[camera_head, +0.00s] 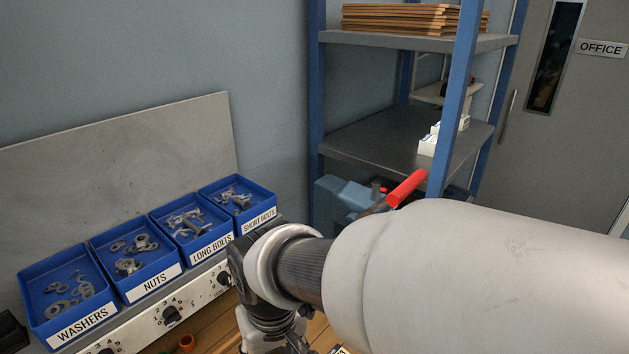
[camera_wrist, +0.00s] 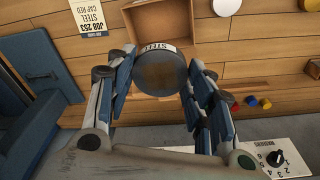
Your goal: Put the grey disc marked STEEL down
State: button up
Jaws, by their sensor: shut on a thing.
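The grey disc marked STEEL (camera_wrist: 160,74) is between the two fingers of my gripper (camera_wrist: 161,82) in the wrist view. The gripper is shut on it. Its white STEEL label reads upside down, at the disc's upper edge. The disc appears over the wooden bench top, in front of an open brown box (camera_wrist: 196,22); I cannot tell its height above the wood. A card reading JOB 253, STEEL, CAP RED (camera_wrist: 90,16) lies left of the box. In the head view my arm hides the disc.
Blue bins of washers (camera_head: 42,318), nuts (camera_head: 116,283), long bolts (camera_head: 170,250) and short bolts (camera_head: 222,217) stand in a row. A white disc (camera_wrist: 226,6) and small red (camera_wrist: 226,98), blue (camera_wrist: 251,101) and yellow (camera_wrist: 265,103) pieces lie on the bench, with bare wood between.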

notch_tip(320, 180, down, 20)
jog(key=b, duration=0.7)
jog(key=shift+w+d+r, duration=0.1)
jog(key=shift+w, duration=0.05)
jog(key=shift+f+b, duration=0.2)
jog(key=shift+b, duration=0.15)
jog(key=o, duration=1)
jog(key=shift+o, duration=0.7)
jog(key=shift+r, duration=0.1)
